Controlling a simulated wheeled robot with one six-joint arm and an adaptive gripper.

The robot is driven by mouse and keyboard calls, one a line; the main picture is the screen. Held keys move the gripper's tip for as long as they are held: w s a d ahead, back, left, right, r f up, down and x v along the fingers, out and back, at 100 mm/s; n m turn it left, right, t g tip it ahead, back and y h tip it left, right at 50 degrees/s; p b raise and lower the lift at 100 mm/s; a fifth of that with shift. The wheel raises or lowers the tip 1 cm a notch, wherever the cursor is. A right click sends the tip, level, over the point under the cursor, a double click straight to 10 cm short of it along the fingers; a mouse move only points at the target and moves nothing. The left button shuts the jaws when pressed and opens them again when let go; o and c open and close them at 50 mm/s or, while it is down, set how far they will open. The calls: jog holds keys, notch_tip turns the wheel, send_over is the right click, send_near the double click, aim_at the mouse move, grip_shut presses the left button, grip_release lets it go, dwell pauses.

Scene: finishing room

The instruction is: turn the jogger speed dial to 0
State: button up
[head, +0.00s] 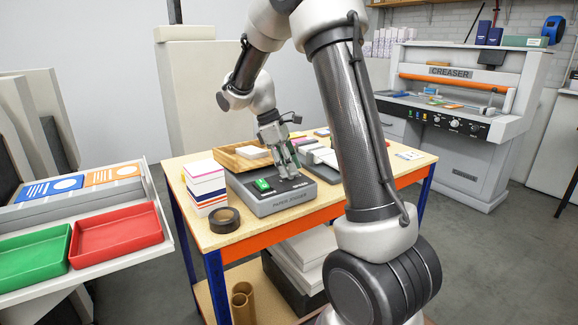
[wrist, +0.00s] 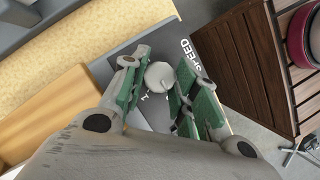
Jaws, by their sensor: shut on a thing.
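The paper jogger (head: 262,208) is a grey box on the wooden-topped table, with a green switch (head: 263,185) on its top left. My gripper (head: 290,175) points down at the right part of the jogger's top and hides the dial in the head view. In the wrist view the round pale grey speed dial (wrist: 159,76) sits between the green-padded fingers of my gripper (wrist: 162,80), and the jaws are shut on it. The word SPEED shows beside it. A small dark mark shows on the dial; the numbers around it are partly hidden and I cannot read its setting.
A stack of paper (head: 206,184) and a dark tape roll (head: 224,220) stand left of the jogger. A wooden tray (head: 232,160) lies behind it. A creaser machine (head: 452,110) is at the back right. Green (head: 35,258) and red (head: 118,236) trays are at the left.

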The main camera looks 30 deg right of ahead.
jog(key=o, duration=1)
jog(key=v, duration=1.2)
